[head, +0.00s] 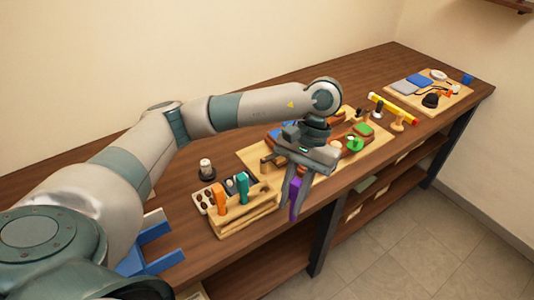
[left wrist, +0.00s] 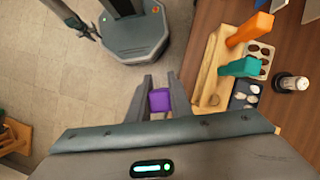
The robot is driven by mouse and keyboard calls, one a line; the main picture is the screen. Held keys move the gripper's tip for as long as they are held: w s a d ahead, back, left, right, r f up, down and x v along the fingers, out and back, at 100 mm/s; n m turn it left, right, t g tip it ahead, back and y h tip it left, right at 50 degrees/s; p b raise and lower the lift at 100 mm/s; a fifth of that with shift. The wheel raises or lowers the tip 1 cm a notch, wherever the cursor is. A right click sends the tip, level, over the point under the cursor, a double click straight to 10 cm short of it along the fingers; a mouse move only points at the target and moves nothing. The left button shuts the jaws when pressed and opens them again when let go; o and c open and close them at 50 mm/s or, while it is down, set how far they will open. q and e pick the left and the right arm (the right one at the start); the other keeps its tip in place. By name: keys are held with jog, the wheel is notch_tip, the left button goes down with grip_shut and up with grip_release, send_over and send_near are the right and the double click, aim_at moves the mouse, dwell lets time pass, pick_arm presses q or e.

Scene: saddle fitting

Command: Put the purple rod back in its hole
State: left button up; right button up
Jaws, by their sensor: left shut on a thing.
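My left gripper (head: 293,196) is shut on the purple rod (head: 295,199) and holds it beyond the table's front edge, over the floor. In the left wrist view the purple rod (left wrist: 160,100) shows end-on between the fingers (left wrist: 159,98). The wooden rack (head: 250,224) stands to the left of the gripper in the head view, apart from it. An orange rod (head: 220,197) and a teal rod (head: 242,187) stand upright in the rack. What seems my right gripper (left wrist: 82,24) shows small in the left wrist view.
A white tray with dark round pieces (head: 203,202) lies behind the rack. A dark-based bottle (head: 206,169) stands farther back. A wooden board (head: 258,150) with coloured parts lies beneath my left arm. Blue brackets (head: 157,232) lie at the left.

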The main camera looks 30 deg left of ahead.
pick_arm(q)
jog(key=w+a+r+n+t+h+p, duration=0.1)
jog(key=a+n, duration=0.4)
jog(key=n, duration=0.7)
jog(key=w+a+r+n+t+h+p, duration=0.2)
jog(key=n+t, duration=0.4)
jog(key=n, duration=0.7)
jog(key=shift+w+a+r+h+p, duration=0.3)
jog(key=shift+w+a+r+p, duration=0.3)
jog(key=shift+w+a+p, duration=0.6)
jog(key=shift+w+a+f+b, duration=0.1)
jog(key=shift+w+a+b, duration=0.1)
jog(key=shift+b, duration=0.1)
jog(key=shift+f, duration=0.9)
jog(key=shift+b, duration=0.35)
jog(key=shift+d+b, duration=0.1)
jog(key=shift+b, duration=0.2)
